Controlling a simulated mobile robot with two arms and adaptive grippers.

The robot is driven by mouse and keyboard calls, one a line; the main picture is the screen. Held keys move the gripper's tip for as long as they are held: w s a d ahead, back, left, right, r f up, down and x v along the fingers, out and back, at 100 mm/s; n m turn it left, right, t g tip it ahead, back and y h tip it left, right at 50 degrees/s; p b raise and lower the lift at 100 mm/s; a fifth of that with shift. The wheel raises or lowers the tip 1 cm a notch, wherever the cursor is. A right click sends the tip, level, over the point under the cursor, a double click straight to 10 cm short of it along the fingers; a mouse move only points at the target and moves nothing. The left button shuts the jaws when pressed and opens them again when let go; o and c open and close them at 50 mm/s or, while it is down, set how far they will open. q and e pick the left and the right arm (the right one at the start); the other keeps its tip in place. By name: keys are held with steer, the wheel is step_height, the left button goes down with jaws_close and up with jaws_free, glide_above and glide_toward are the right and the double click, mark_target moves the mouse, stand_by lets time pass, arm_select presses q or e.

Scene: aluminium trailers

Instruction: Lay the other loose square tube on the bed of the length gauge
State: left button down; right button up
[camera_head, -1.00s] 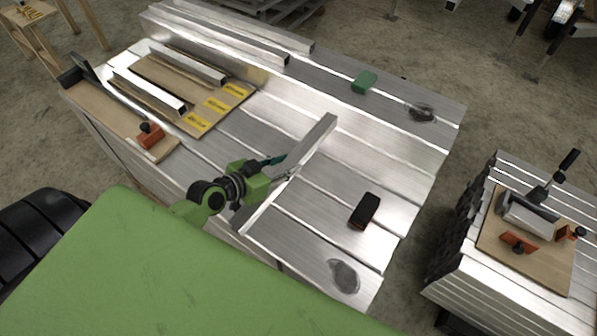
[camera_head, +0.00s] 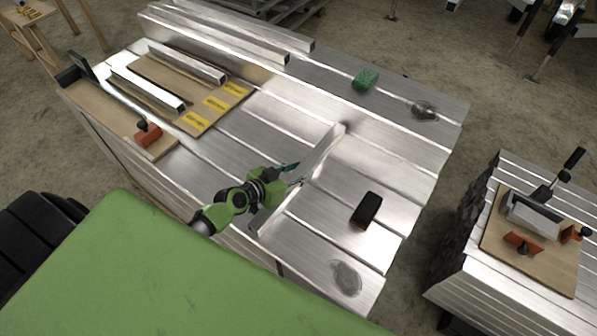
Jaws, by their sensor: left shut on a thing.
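My left gripper (camera_head: 290,182) is shut on a square tube (camera_head: 322,155), a plain aluminium length held slantwise over the right half of the table. The fingers grip it near its middle and hide part of it. I cannot tell whether the tube touches the tabletop. What looks like the length gauge (camera_head: 108,112) is a long wooden bed at the table's left edge, with a black stop at its far end and an orange clamp (camera_head: 148,132) at its near end. No tube shows on its bed. My right gripper is not in view.
A board with yellow labels (camera_head: 236,89) bears two tubes (camera_head: 148,89) beside the gauge. Long profiles (camera_head: 240,36) lie along the back edge. A green block (camera_head: 365,79) and a black-orange object (camera_head: 366,209) lie to the right. Another bench with a clamp fixture (camera_head: 530,217) stands at right.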

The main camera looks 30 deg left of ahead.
arm_select(q)
steer(key=c, duration=1.8)
jaws_free()
steer(key=shift+f, duration=0.15)
steer(key=o, duration=0.3)
